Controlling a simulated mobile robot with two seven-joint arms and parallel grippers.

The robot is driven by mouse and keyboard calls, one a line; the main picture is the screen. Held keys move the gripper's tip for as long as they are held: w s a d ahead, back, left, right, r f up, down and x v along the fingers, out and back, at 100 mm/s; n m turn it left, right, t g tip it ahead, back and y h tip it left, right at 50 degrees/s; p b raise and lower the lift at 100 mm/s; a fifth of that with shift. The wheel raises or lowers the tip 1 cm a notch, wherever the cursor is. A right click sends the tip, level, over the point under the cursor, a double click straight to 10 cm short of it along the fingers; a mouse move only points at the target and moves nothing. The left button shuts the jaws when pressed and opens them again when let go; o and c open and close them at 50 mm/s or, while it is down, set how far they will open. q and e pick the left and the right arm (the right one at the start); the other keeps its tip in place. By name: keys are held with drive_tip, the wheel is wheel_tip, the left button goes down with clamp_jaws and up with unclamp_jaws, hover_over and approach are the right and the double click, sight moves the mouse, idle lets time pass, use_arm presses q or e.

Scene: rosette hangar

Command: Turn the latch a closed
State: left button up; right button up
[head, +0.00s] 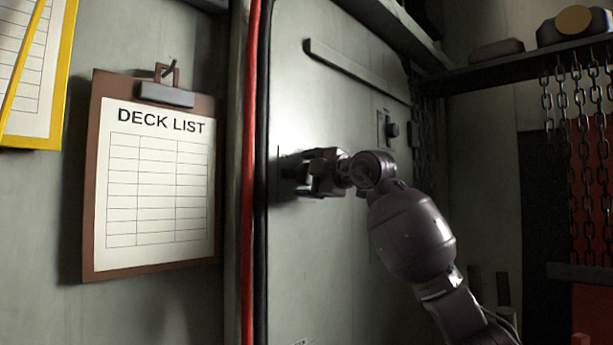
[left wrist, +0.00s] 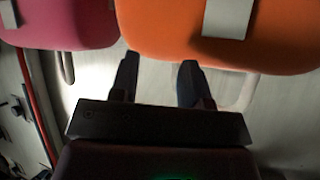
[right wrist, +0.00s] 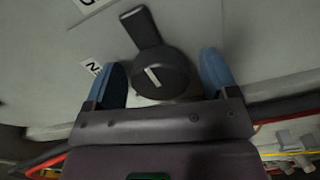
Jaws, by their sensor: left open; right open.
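A dark round latch (right wrist: 160,72) with a stubby handle and a white line on its hub sits on a pale grey panel in the right wrist view. Its handle points up and slightly left in that view. My right gripper (right wrist: 162,78) is open, with one blue fingertip on each side of the hub. I cannot tell whether they touch it. In the head view my right gripper (head: 300,173) is at the left edge of the grey door (head: 330,245) and hides the latch. My left gripper (left wrist: 158,80) shows only in the left wrist view, open and empty.
A clipboard (head: 155,262) headed DECK LIST hangs left of red and black cables (head: 250,160). A dark knob (head: 391,129) is farther right on the door. Chains (head: 575,110) hang at right. Orange (left wrist: 170,30) and pink (left wrist: 65,25) objects lie beyond my left fingers.

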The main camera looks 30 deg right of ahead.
drive_tip(key=b+v, duration=0.1)
drive_tip(key=v, duration=0.9)
drive_tip(key=shift+s+b, duration=0.2)
drive_tip(key=shift+b, duration=0.1)
drive_tip(key=shift+d, duration=0.1)
